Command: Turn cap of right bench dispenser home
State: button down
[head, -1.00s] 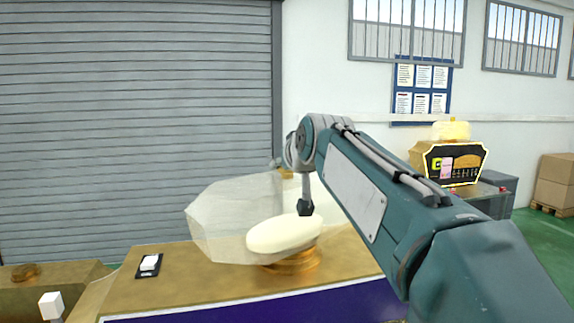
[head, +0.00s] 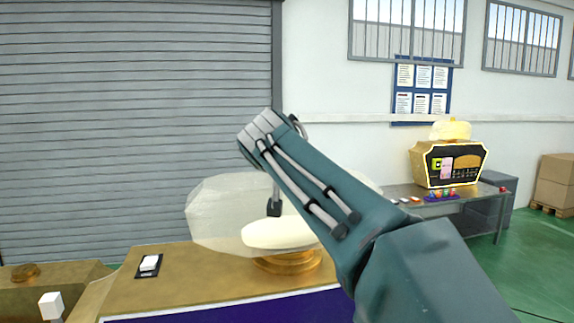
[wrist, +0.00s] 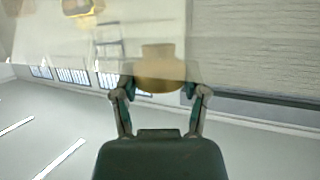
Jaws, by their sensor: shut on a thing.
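A large translucent, faceted cap (head: 212,213) sits over a cream oval piece (head: 275,236) and a gold round collar (head: 287,263) on the gold-topped bench (head: 190,285) in the head view. My gripper (head: 274,208) reaches down onto the cap from above, and my arm covers the cap's right side. In the wrist view, my gripper's two fingers (wrist: 160,92) are shut on the cap's clear edge (wrist: 225,65). A gold, neck-shaped form (wrist: 162,68) shows through it between the fingers. The exact finger contact is hard to make out.
A black pad with a white block (head: 149,264) lies on the bench's left part. A gold machine (head: 450,163) with a cream top stands on a grey table at the right. Small coloured items (head: 443,195) lie before it. A shutter stands behind.

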jog(key=shift+f, duration=0.25)
jog(key=shift+c, duration=0.6)
grip_release()
jog(key=shift+w+a, duration=0.1)
jog(key=shift+r, duration=0.1)
jog(key=shift+s+r, duration=0.15)
jog(key=shift+s, duration=0.05)
jog(key=v, duration=1.1)
jog(key=shift+s+a, duration=0.2)
jog(key=shift+a, duration=0.15)
